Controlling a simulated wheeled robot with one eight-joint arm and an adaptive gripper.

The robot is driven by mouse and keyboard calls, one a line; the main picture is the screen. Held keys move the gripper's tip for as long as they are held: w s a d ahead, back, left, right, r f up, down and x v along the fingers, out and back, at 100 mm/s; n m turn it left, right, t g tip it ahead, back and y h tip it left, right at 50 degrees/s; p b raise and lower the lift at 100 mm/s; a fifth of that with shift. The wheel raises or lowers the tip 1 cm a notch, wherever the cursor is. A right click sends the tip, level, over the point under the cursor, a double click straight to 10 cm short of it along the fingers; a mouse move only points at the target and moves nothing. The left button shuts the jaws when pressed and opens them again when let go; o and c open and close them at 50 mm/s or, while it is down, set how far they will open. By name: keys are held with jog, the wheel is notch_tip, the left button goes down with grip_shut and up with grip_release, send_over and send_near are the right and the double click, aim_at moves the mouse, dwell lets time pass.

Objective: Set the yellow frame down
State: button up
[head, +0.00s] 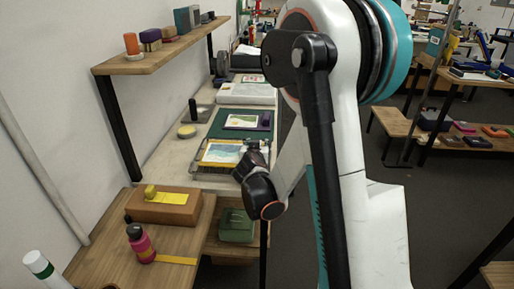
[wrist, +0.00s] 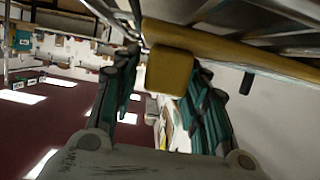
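The yellow frame (wrist: 168,72) shows in the wrist view as a thick yellow block between the fingers, with a long yellow bar running off to the upper right. My gripper (wrist: 166,64) has teal-sided fingers close against both sides of the block and appears shut on it. In the head view the yellow frame (head: 219,165) shows thin yellow edges around a coloured picture, over the grey-edged tray at the front of the white bench. My dark gripper (head: 250,168) is at its right side. The fingertips are hidden there, and I cannot tell whether the frame touches what is below.
A green mat (head: 213,128) with another picture (head: 242,121) lies just behind. A yellow round dish (head: 187,131) and a black cylinder (head: 193,108) stand to the left. A wooden block (head: 165,207) and a pink bottle (head: 140,243) are on the front table. A shelf (head: 170,50) overhangs the left side.

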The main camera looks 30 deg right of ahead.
jog(key=shift+r, duration=0.1)
jog(key=shift+s+a+r, duration=0.1)
jog(key=p+v, duration=0.3)
jog(key=v, duration=0.8)
jog(key=s+a+r+n+g+y, duration=0.2)
jog(key=s+a, duration=0.4)
jog(key=s, duration=0.5)
jog(key=s+a+r+n+g+y, duration=0.2)
jog(key=s+a+r+n+y, duration=0.2)
jog(key=s+a, duration=0.3)
jog(key=s+y, duration=0.1)
jog(key=s, duration=0.3)
jog(key=shift+a+r+n+g+y, duration=0.2)
jog(key=shift+r+n+g+y, duration=0.1)
jog(key=shift+r+n+y, duration=0.1)
jog(key=shift+s, duration=0.1)
